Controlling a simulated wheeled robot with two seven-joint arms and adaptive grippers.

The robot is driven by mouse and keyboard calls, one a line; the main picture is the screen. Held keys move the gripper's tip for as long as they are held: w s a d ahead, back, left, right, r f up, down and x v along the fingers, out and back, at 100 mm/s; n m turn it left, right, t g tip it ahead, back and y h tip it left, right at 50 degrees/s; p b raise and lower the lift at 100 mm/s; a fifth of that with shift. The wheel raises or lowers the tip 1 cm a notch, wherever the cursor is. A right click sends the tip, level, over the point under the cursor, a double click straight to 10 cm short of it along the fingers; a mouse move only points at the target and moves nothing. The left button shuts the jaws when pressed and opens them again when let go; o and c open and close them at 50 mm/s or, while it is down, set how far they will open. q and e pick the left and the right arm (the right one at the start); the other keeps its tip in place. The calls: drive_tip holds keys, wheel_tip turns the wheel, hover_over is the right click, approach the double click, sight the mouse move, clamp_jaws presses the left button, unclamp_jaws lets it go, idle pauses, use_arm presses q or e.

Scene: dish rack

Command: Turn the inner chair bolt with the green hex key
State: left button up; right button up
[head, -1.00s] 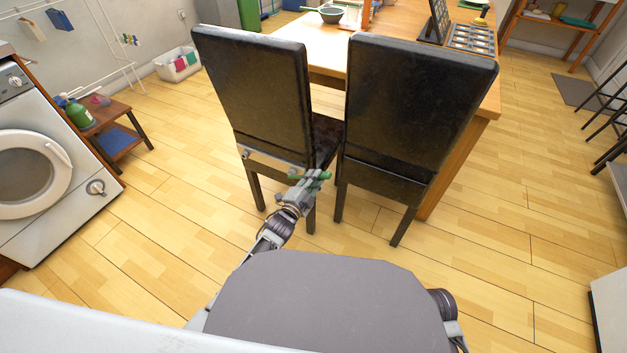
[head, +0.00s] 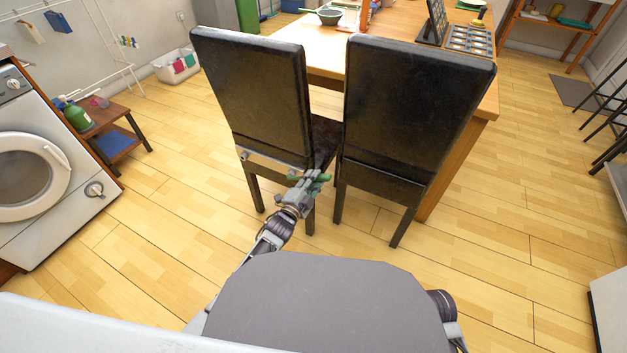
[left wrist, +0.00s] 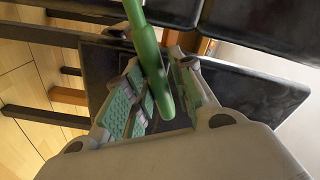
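The green hex key (head: 322,177) is in my left gripper (head: 303,188), at the lower right of the left chair's back (head: 252,95). In the left wrist view, its green handle (left wrist: 147,62) runs between the two green-padded fingers of the left gripper (left wrist: 160,85), which close on it. A light bar crosses the bottom of the left chair's back, with an outer bolt (head: 245,155) at its left end. The inner bolt is hard to make out beside the gripper, and I cannot tell whether the key's tip sits in it. My right gripper is out of view.
A second dark chair (head: 415,110) stands close on the right, with a narrow gap between the chairs. The wooden table (head: 480,100) is behind them. A washing machine (head: 50,190) and a small side table (head: 128,120) are at left.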

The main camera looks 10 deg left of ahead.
use_arm(q)
drive_tip(key=shift+s+d+f+m+b, duration=0.1)
drive_tip(key=shift+d+f+m+b, duration=0.2)
drive_tip(key=shift+f+m+b, duration=0.55)
drive_tip(key=shift+s+d+f+m+b, duration=0.1)
drive_tip(key=shift+d+f+m+b, duration=0.2)
drive_tip(key=shift+f+m+b, duration=0.5)
drive_tip(key=shift+f, duration=0.15)
drive_tip(key=shift+f+m+b, duration=1.75)
drive_tip(key=shift+f+b, duration=0.15)
drive_tip(key=f+m+b, duration=0.2)
drive_tip(key=b, duration=0.1)
drive_tip(key=shift+w+a+f, duration=0.1)
drive_tip(key=shift+a+f, duration=0.15)
drive_tip(key=shift+a, duration=0.1)
